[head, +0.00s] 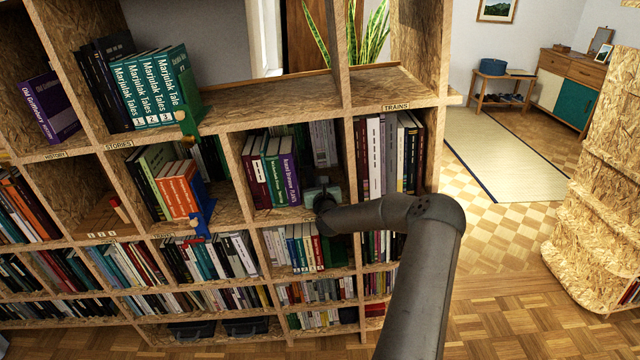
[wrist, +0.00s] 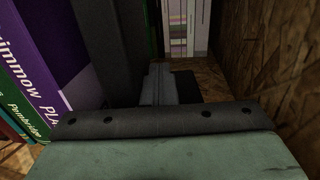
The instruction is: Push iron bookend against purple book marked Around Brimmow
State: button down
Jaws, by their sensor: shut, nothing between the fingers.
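The purple book (head: 290,170) stands upright at the right end of a short row in the middle compartment. Its spine, with part of the marked title, fills the left of the wrist view (wrist: 50,55). A dark grey upright plate, which looks like the iron bookend (wrist: 112,45), stands just right of the purple book; whether they touch I cannot tell. In the head view I cannot make the bookend out clearly. My gripper (head: 326,192) reaches into this compartment, right of the purple book. Its fingers (wrist: 160,84) are shut and empty, right of the plate; contact is unclear.
The compartment's chipboard side wall (wrist: 285,60) is close on the right. Pale books (wrist: 185,25) stand deeper in the compartment. Green and dark books (head: 262,170) stand left of the purple one. A divider (head: 349,160) separates the compartment from the trains section.

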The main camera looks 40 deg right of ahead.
jog(key=shift+w+a+f+b, duration=0.15)
jog(key=shift+w+a+b, duration=0.25)
jog(key=shift+a, duration=0.35)
jog(key=shift+w+a+f+b, duration=0.1)
jog(key=shift+w+a+b, duration=0.3)
jog(key=shift+a, duration=0.35)
jog(key=shift+s+d+b, duration=0.1)
jog(key=shift+b, duration=0.2)
jog(key=shift+d, duration=0.1)
jog(key=shift+s, duration=0.15)
jog(key=v, duration=0.6)
jog(key=b+v, duration=0.1)
jog(key=v, duration=0.2)
jog(key=shift+s+r, duration=0.15)
jog(key=shift+s, duration=0.3)
